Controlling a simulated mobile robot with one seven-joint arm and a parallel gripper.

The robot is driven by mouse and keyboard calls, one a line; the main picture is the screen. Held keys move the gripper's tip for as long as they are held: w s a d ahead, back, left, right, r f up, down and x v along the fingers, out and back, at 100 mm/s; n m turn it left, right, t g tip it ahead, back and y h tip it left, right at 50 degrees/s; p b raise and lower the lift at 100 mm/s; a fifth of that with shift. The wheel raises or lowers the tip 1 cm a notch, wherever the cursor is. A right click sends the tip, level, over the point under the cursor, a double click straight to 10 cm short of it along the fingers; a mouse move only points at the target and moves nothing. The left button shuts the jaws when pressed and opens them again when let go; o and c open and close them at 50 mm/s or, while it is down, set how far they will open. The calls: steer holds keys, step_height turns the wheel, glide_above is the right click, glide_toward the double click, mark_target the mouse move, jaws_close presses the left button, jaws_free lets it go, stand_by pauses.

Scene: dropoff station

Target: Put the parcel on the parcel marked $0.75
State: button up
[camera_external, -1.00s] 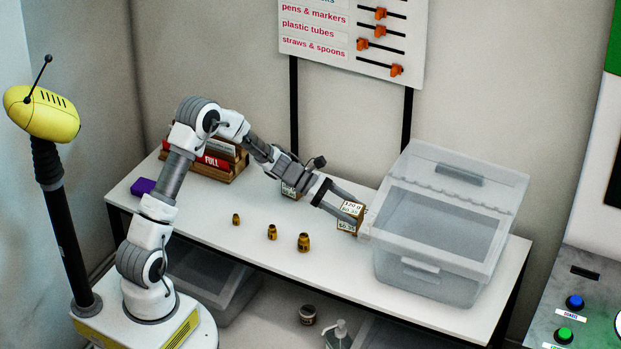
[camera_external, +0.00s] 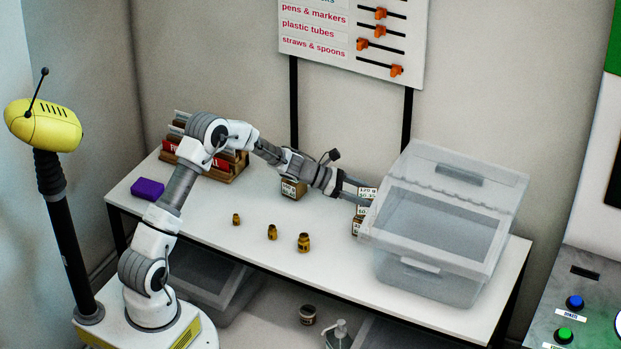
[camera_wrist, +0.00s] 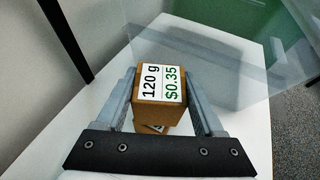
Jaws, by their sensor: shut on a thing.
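In the external view this held parcel (camera_external: 368,192) is at the left side of the clear bin. Another brown parcel (camera_external: 357,226) shows below it, partly hidden by the bin; its label is too small to read. In the wrist view a bit of brown with a label (camera_wrist: 153,129) shows under the held parcel. I cannot tell whether the two touch. A further labelled parcel (camera_external: 292,189) stands on the table behind my forearm, its price unreadable.
The large clear bin (camera_external: 430,283) stands close on the right. Several small brass weights (camera_external: 303,243) stand along the table's front (camera_external: 265,215). A purple block (camera_external: 147,189) and a brown file holder (camera_external: 229,171) are at the left. The front middle of the table is fairly clear.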

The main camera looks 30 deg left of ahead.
steer(key=shift+f, duration=0.85)
steer(key=shift+f, duration=0.15)
steer(key=o, duration=1.5)
steer(key=shift+c, duration=0.2)
